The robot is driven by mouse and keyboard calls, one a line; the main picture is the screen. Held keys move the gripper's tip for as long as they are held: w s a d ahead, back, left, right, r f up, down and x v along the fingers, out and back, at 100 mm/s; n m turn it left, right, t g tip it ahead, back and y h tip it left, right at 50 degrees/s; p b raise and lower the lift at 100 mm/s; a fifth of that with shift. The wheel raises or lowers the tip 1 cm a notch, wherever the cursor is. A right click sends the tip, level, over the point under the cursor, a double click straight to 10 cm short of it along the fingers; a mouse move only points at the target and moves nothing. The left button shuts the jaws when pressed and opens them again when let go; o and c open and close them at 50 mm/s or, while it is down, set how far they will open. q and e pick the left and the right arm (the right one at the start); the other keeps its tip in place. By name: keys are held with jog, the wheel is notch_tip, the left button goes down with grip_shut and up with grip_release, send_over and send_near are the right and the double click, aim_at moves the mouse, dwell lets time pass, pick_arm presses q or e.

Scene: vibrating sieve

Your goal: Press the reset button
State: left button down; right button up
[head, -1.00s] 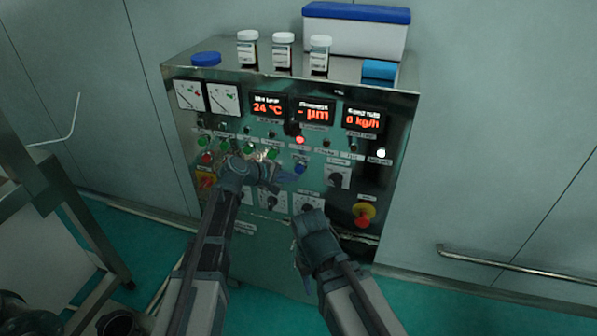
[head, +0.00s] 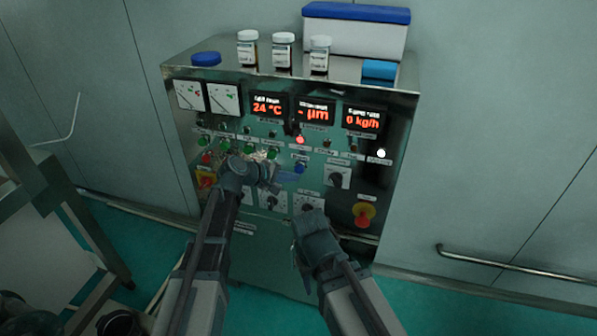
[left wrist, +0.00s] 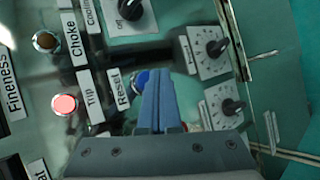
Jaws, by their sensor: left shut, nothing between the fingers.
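The blue reset button (head: 299,169) is on the front of the control cabinet. In the left wrist view the blue button (left wrist: 139,80) shows beside the label "Reset", partly hidden behind my fingers. My left gripper (head: 277,183) is shut and empty, its fingertips just left of and below the button in the head view. In the left wrist view its fingers (left wrist: 158,78) overlap the button's right edge; I cannot tell whether they touch it. My right gripper (head: 312,222) is low in front of the panel, and its fingers cannot be made out.
A lit red Trip lamp (head: 300,140) is above the button. Dark knobs (head: 337,180) and a red emergency stop (head: 364,213) are to the right, green buttons (head: 271,154) to the left. Jars (head: 283,53) and a blue-lidded box (head: 355,36) stand on top of the cabinet.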

pick_arm(q)
jog(key=shift+w, duration=0.15)
dwell(0.6)
jog(key=shift+w+d, duration=0.15)
jog(key=shift+w, duration=0.1)
jog(key=shift+w+d, duration=0.15)
jog(key=shift+w, duration=0.35)
dwell(0.8)
dwell(0.4)
jog(key=shift+s+a, duration=0.3)
jog(key=shift+s, duration=0.6)
jog(key=shift+s+a, duration=0.25)
jog(key=shift+s, duration=0.55)
jog(key=shift+s+a, duration=0.25)
jog(key=shift+s, duration=0.55)
jog(key=shift+s+a, duration=0.25)
jog(key=shift+s, duration=0.55)
